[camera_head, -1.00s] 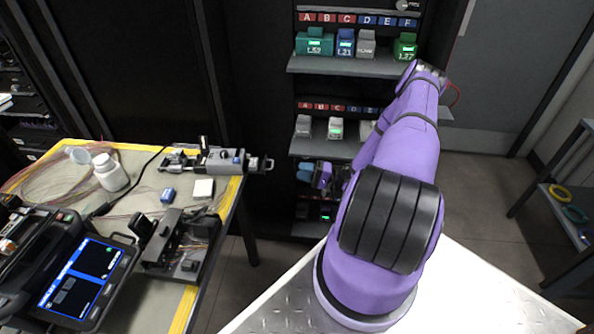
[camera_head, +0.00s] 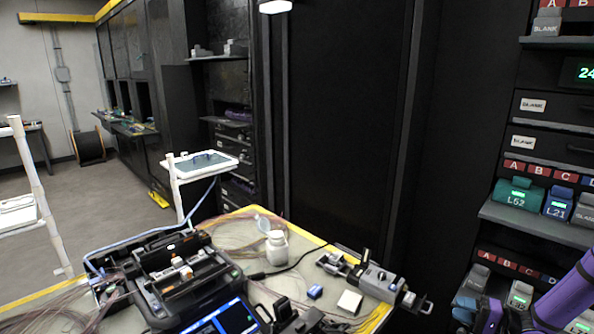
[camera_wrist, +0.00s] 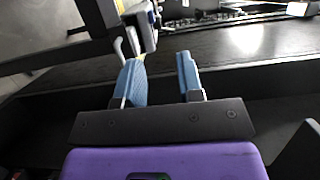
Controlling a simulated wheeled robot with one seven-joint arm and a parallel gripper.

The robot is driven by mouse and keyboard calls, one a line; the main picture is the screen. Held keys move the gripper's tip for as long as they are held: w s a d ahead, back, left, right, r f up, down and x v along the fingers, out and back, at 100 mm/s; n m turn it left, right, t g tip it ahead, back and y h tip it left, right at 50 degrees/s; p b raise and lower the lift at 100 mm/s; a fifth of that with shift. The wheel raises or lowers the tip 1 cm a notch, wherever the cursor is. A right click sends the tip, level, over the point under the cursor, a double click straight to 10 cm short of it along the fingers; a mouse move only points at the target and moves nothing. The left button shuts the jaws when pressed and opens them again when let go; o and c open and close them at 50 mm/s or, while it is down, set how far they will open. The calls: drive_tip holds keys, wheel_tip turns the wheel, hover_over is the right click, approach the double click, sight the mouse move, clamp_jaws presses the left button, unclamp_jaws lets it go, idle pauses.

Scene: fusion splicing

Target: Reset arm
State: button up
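My gripper (camera_wrist: 160,82) shows in the wrist view as two light-blue fingers standing apart with a clear gap between them. It is open and nothing is between the fingers. A dark flat surface (camera_wrist: 225,70) lies beyond the fingertips. In the head view, part of my purple arm (camera_head: 568,298) shows at the lower right, in front of the module rack (camera_head: 505,212). I cannot make out the fingers clearly in that view.
The work table (camera_head: 240,213) holds a splicer (camera_head: 180,278), a white bottle (camera_head: 277,247), a grey clamp device (camera_head: 375,278) and loose fibres. The rack carries a teal module (camera_head: 517,195) and a blue module (camera_head: 559,203). Open floor (camera_head: 110,190) lies at the left.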

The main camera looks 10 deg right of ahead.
drive_tip(key=s+a+r+n+g+h, duration=0.15)
drive_tip(key=a+r+g, duration=0.3)
drive_tip(key=r, duration=0.55)
drive_tip(key=s+a+r+n+g+h, duration=0.1)
drive_tip(key=a+r+n+g+h, duration=0.2)
drive_tip(key=a+r, duration=0.5)
drive_tip(key=s+a+r+n+g+h, duration=0.1)
drive_tip(key=a+r+n+g+h, duration=0.2)
drive_tip(key=r, duration=0.9)
drive_tip(key=s+a+r+t+h, duration=0.2)
drive_tip(key=s+a+r+h, duration=0.1)
drive_tip(key=s+r, duration=0.4)
drive_tip(key=s+a+r+t+h, duration=0.3)
drive_tip(key=s+r, duration=0.5)
drive_tip(key=s, duration=0.5)
drive_tip(key=shift+a+r+h, duration=0.3)
drive_tip(key=shift+a+h, duration=0.35)
drive_tip(key=shift+a, duration=0.75)
